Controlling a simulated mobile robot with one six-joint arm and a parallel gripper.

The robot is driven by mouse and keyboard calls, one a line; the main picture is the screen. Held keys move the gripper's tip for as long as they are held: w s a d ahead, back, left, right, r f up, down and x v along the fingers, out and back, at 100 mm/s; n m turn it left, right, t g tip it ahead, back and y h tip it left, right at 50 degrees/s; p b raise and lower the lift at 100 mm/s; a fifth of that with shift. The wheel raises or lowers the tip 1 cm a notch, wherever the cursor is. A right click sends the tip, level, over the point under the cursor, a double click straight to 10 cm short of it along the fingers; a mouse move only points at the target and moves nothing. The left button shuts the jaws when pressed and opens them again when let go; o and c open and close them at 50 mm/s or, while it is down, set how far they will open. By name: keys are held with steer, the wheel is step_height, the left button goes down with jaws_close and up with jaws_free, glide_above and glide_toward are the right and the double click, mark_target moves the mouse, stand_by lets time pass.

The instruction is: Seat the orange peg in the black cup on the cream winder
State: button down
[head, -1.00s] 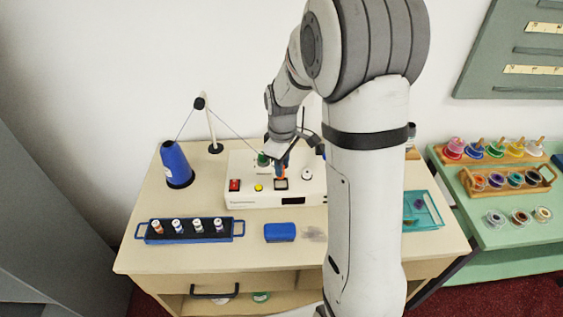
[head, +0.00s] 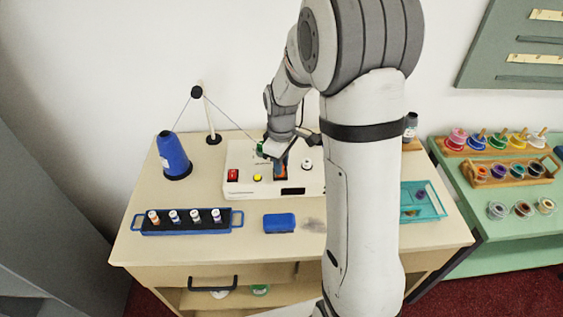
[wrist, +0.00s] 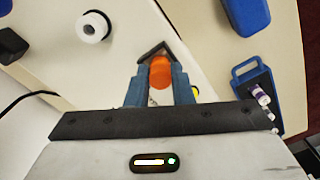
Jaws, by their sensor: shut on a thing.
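The cream winder (head: 240,186) stands at the back of the table; it also fills much of the wrist view (wrist: 122,58). My gripper (wrist: 158,82) is shut on the orange peg (wrist: 160,71), which is between its blue fingers. In the head view my gripper (head: 281,170) points down over the winder's front. The black cup (wrist: 148,49) shows as a dark angular edge just beyond the peg in the wrist view. The peg's lower end is at or in the cup; I cannot tell how deep. The fingers hide most of the cup.
A white knob (wrist: 93,27) is on the winder beside the fingers. A red switch (head: 232,175) and yellow button (head: 257,178) are left of the gripper. A blue thread cone (head: 174,157), blue-handled rack (head: 150,229), blue block (head: 279,223) and teal tray (head: 425,211) stand around.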

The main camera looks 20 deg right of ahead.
steer(key=c, duration=1.2)
jaws_free()
steer(key=shift+r, duration=0.1)
step_height(320, 180, up, 8)
steer(key=shift+f+b, duration=0.15)
steer(key=shift+b, duration=0.25)
